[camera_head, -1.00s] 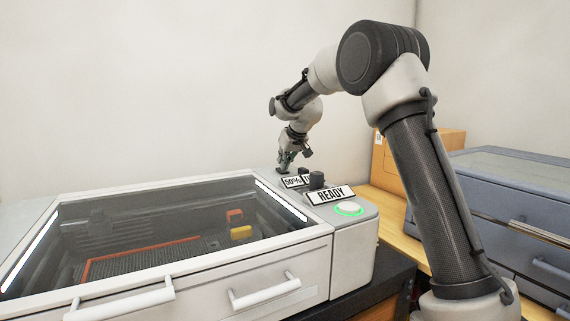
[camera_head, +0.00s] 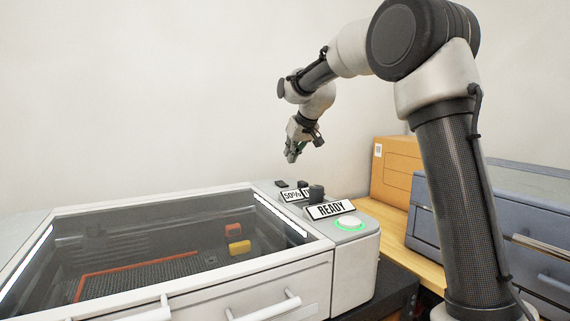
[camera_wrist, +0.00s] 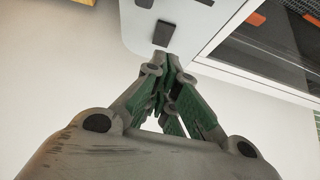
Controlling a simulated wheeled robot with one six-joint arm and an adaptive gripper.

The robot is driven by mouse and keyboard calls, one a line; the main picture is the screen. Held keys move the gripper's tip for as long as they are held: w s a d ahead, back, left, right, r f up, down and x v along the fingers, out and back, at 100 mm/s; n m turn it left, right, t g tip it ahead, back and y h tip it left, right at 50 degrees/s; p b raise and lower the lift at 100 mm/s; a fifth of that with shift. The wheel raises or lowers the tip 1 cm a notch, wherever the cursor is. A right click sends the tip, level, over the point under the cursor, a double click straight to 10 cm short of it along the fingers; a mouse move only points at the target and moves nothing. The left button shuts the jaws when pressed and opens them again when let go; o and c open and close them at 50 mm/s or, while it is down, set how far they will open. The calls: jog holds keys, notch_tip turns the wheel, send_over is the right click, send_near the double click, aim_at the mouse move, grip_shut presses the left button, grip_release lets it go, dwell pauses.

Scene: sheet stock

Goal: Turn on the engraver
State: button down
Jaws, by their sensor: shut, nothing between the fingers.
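The engraver (camera_head: 285,268) is a white machine with a dark glass lid, at the left and middle of the head view. Its right-hand panel carries a "READY" sign (camera_head: 331,210), a round white button with a lit green ring (camera_head: 349,222), a black knob (camera_head: 316,193) and a "50%" label (camera_head: 292,195). Small dark blocks (camera_head: 282,184) sit at the panel's back; one dark rectangular block (camera_wrist: 163,33) shows just beyond the fingertips in the wrist view. My gripper (camera_head: 291,158) is shut and empty, above the panel's back end and apart from it. Its fingertips (camera_wrist: 167,57) meet in the wrist view.
A cardboard box (camera_head: 396,168) and a blue-grey cabinet (camera_head: 520,215) stand on a wooden bench (camera_head: 400,240) to the right. Orange and yellow pieces (camera_head: 237,240) lie inside the engraver under the closed lid. Free air lies above the lid, before a bare wall.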

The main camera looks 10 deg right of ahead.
jog(key=shift+s+d+r, duration=0.15)
jog(key=shift+s+r, duration=0.3)
jog(key=shift+s, duration=0.15)
jog(key=shift+s+d+r, duration=0.15)
jog(key=shift+s+r, duration=0.3)
jog(key=shift+s, duration=0.1)
